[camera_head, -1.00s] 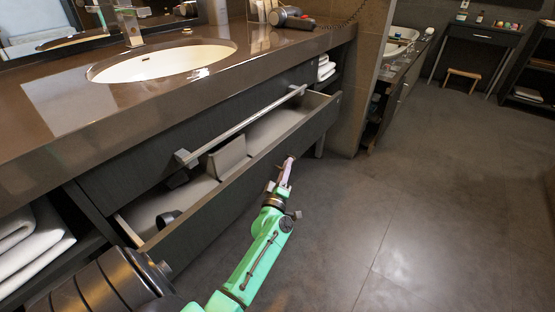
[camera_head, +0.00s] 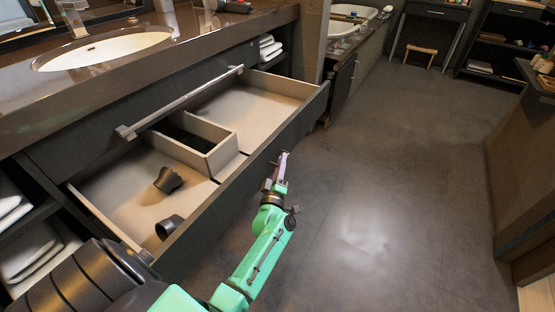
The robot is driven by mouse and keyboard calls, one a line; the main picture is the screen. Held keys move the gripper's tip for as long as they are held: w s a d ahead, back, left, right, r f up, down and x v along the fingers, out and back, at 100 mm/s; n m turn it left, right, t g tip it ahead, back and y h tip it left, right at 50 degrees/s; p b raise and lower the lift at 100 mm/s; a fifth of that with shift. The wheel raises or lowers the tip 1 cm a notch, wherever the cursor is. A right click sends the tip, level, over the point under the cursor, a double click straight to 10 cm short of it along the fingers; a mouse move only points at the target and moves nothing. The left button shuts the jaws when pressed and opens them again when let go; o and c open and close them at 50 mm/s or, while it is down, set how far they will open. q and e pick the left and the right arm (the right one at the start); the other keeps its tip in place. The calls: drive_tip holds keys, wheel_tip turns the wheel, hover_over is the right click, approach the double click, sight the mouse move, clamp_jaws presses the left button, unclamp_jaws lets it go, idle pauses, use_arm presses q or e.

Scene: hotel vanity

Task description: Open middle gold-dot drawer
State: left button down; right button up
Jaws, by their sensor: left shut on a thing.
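The drawer (camera_head: 250,142) under the vanity is pulled well out, showing a light interior with a divided box (camera_head: 196,143) and two dark items, one (camera_head: 168,180) lying in the front-left part and one (camera_head: 169,226) by the front panel. My left gripper (camera_head: 283,158) is at the outer face of the drawer front, shut; the part of the drawer it grips is hidden behind the front panel. No gold dot can be made out. My right gripper is not in view.
A long metal bar (camera_head: 185,101) runs across the vanity front above the drawer. The brown countertop holds a sink (camera_head: 102,47). Folded towels (camera_head: 30,245) lie on shelves at left. The floor (camera_head: 400,170) at right is clear.

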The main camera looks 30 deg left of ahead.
use_arm(q)
drive_tip(key=shift+d, duration=0.7)
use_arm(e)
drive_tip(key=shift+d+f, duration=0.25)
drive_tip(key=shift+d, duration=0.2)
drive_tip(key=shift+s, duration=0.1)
use_arm(q)
drive_tip(key=c, duration=1.2)
unclamp_jaws()
drive_tip(key=p+v, duration=0.1)
drive_tip(key=v, duration=1.3)
drive_tip(key=shift+s, duration=0.25)
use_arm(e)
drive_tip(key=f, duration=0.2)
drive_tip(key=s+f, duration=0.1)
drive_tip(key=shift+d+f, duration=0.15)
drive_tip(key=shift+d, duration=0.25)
